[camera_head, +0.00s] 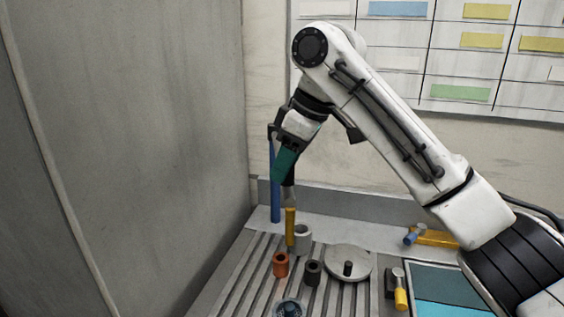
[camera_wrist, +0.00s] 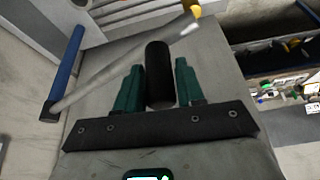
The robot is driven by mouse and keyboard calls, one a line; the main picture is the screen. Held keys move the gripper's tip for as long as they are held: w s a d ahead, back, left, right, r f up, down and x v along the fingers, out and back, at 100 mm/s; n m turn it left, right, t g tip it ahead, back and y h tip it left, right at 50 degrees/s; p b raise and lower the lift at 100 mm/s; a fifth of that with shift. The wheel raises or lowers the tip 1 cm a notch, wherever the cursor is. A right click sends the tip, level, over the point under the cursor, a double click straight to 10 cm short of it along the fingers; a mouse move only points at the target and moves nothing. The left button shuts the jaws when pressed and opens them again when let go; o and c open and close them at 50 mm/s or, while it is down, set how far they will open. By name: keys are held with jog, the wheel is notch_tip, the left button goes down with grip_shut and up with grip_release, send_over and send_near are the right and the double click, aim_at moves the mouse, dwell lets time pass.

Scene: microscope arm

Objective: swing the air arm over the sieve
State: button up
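The air arm shows in the wrist view as a grey tube (camera_wrist: 125,65) running from a blue post (camera_wrist: 68,70) to a yellow end (camera_wrist: 194,8). In the head view the blue post (camera_head: 275,190) stands at the back left, and the yellow nozzle (camera_head: 290,228) points down beside a grey cup. A black upright handle (camera_wrist: 159,75) sits between the green fingers of my gripper (camera_wrist: 160,85); whether both fingers press on it is unclear. My gripper (camera_head: 285,165) points down in the head view. A round blue dish (camera_head: 289,308), possibly the sieve, is cut off at the bottom edge.
On the slatted bench are a grey cup (camera_head: 303,238), an orange cup (camera_head: 281,264), a black cup (camera_head: 313,272) and a round disc (camera_head: 347,260) with a black knob. A yellow-handled tool (camera_head: 400,294) lies at right. A tall grey wall (camera_head: 130,130) bounds the left.

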jog(key=shift+o, duration=1.4)
jog(key=b+v, duration=0.1)
jog(key=v, duration=0.9)
jog(key=shift+r, duration=0.3)
jog(key=shift+d, duration=0.15)
